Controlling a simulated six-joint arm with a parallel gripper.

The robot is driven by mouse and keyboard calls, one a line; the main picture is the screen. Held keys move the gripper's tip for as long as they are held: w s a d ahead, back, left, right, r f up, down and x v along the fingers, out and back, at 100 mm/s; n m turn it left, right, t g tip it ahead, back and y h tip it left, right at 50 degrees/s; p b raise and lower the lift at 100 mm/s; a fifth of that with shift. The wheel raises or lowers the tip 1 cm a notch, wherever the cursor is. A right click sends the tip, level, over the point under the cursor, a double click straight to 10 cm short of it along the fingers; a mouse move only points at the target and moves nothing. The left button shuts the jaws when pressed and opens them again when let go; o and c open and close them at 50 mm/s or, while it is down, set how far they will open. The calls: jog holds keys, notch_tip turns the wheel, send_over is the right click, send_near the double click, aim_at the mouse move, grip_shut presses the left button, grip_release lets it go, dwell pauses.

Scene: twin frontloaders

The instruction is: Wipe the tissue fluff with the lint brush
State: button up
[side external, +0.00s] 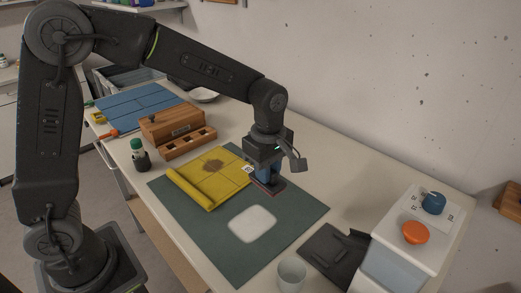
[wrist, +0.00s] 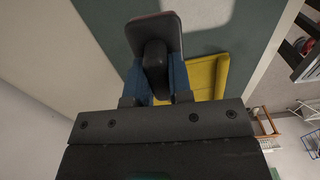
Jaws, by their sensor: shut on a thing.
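My gripper (side external: 266,172) is shut on the lint brush (side external: 271,188), a dark, flat-headed brush with a reddish edge. The brush is low over the green mat, beside the right edge of the yellow cloth; I cannot tell if it touches the mat. In the wrist view, the brush (wrist: 155,27) has its dark handle between my blue fingers (wrist: 157,78). The yellow cloth (side external: 190,184) is partly rolled at its left edge and bears a brown speckled patch (side external: 213,165). A white rounded patch (side external: 252,223) lies on the mat. Which patch is the tissue fluff is unclear.
The green mat (side external: 196,222) has bare room around the white patch. A wooden block (side external: 172,122) and a green-capped bottle (side external: 140,155) stand behind left. A glass (side external: 291,274), a black folder-like item (side external: 335,256) and a white box with knobs (side external: 412,227) are at right.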

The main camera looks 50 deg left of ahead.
jog(key=shift+s+d+f, duration=0.1)
jog(key=shift+d+f, duration=0.1)
jog(key=shift+f, duration=3.7)
jog(key=shift+s+f, duration=0.15)
jog(key=shift+s, duration=0.55)
grip_shut()
jog(key=shift+s, duration=4.55)
jog(key=shift+w, duration=5.15)
jog(key=shift+w+d, duration=0.1)
jog(key=shift+w, duration=0.1)
jog(key=shift+d, duration=0.4)
jog(key=shift+s+d, duration=0.15)
jog(key=shift+s, duration=5.2)
jog(key=shift+w+f, duration=0.1)
jog(key=shift+w, duration=5.3)
jog(key=shift+s+r, duration=0.15)
jog(key=shift+r, duration=4)
